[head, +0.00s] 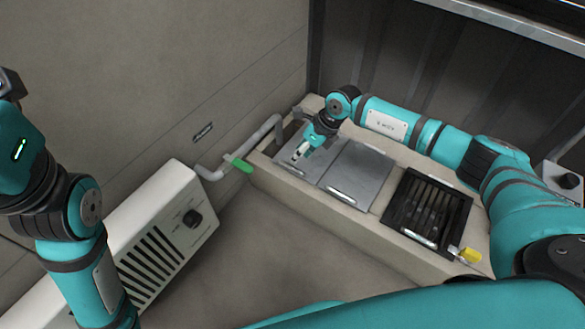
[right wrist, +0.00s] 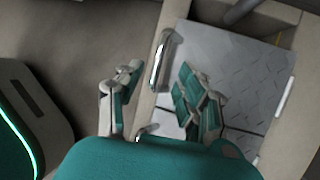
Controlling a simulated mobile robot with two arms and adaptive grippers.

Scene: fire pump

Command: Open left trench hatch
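The left trench hatch (head: 324,150) is a grey metal lid lying flat at the left end of the pale trench curb. My right gripper (head: 301,151) is just above its front edge and hides part of it. In the right wrist view, the fingers (right wrist: 160,97) are apart with nothing between their tips. The left hatch's patterned plate (right wrist: 235,62) and its shiny bar handle (right wrist: 162,58) show just beyond the fingers. I cannot tell whether they touch. My left arm's wrist is at the far left of the head view; its fingers cannot be made out.
A grey middle hatch (head: 357,172) with a front handle lies beside it, then a black grate (head: 428,208). A pipe with a green valve lever (head: 242,165) runs left of the curb. A white heater (head: 165,235) stands along the wall. The floor between is clear.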

